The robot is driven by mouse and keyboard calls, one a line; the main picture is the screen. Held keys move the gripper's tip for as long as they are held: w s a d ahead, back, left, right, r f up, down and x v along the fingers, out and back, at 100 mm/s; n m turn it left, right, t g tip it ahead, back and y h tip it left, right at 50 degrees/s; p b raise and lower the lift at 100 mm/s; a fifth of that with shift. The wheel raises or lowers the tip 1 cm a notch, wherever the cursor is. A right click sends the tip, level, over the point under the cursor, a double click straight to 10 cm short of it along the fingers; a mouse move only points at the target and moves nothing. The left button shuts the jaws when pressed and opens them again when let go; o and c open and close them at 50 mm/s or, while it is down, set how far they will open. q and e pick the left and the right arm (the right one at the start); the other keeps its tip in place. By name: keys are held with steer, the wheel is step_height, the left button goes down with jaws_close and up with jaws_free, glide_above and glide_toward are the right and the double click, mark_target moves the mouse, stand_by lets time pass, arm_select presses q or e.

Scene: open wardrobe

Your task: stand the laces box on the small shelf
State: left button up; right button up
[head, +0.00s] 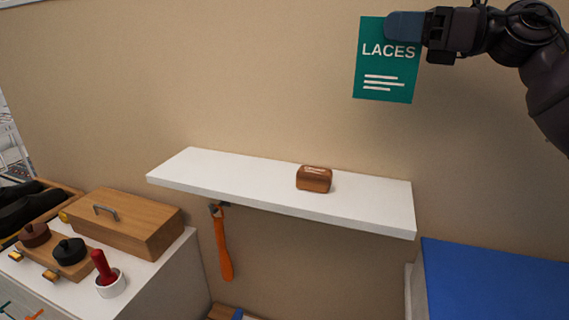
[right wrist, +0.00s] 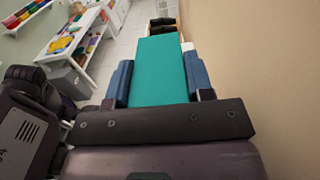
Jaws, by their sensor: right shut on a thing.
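The laces box (head: 385,75) is a flat teal box with white "LACES" lettering. In the head view it is upright at the upper right, in the air above and to the right of the small shelf. My right gripper (head: 405,27) is shut on its top end. In the right wrist view the teal box (right wrist: 158,70) lies between the two blue fingers (right wrist: 160,85). The small shelf (head: 240,182) is a white board on the beige wall, below the box and apart from it. My left gripper is not in view.
A small brown wooden brush-like block (head: 314,179) sits right of the shelf's middle; the shelf is clear on both sides. An orange-handled tool (head: 224,245) hangs under it. A wooden box (head: 125,222) stands on the lower left cabinet. A blue surface (head: 490,285) is at lower right.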

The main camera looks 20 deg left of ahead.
step_height(320, 180, down, 20)
steer(key=p, duration=0.2)
stand_by(0.7)
steer(key=o, duration=1)
steer(key=shift+f, duration=0.1)
